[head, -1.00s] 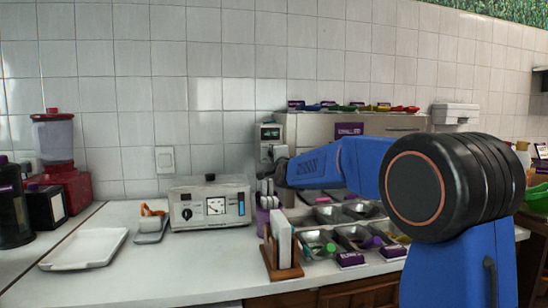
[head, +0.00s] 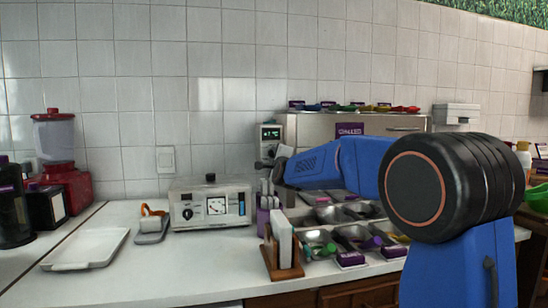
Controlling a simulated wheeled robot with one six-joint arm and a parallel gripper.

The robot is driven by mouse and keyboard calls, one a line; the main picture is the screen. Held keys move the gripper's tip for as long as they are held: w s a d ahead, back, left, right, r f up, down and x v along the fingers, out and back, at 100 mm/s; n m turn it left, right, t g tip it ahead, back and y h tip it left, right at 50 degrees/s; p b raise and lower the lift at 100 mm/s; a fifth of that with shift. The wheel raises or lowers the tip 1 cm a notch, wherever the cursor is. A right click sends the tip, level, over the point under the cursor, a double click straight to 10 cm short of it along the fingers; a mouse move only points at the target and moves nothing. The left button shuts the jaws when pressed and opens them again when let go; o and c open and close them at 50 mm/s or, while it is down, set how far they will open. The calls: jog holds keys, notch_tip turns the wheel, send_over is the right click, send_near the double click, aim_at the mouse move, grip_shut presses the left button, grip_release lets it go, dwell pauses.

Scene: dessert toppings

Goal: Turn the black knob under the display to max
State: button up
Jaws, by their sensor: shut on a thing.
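A small pale control box with a lit display (head: 270,133) is at the left end of the steel topping cabinet. My gripper (head: 261,164) is in front of the box, just below the display, reached by my blue arm from the right. It is small in this view. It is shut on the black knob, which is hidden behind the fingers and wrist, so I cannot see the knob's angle. The digits on the display are too small to read.
A white appliance (head: 210,204) with a gauge and its own dark dial stands left of the cabinet. A cup of utensils (head: 263,220), a wooden holder with cards (head: 283,252) and steel topping pans (head: 355,236) are below my arm. A white tray (head: 88,250) lies at left.

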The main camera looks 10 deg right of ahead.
jog(key=shift+f, duration=0.1)
jog(key=o, duration=1.1)
jog(key=shift+c, duration=0.2)
jog(key=shift+s, duration=0.1)
jog(key=s+f, duration=0.1)
jog(key=s, duration=1.6)
jog(key=shift+a, duration=0.3)
jog(key=shift+s, duration=0.1)
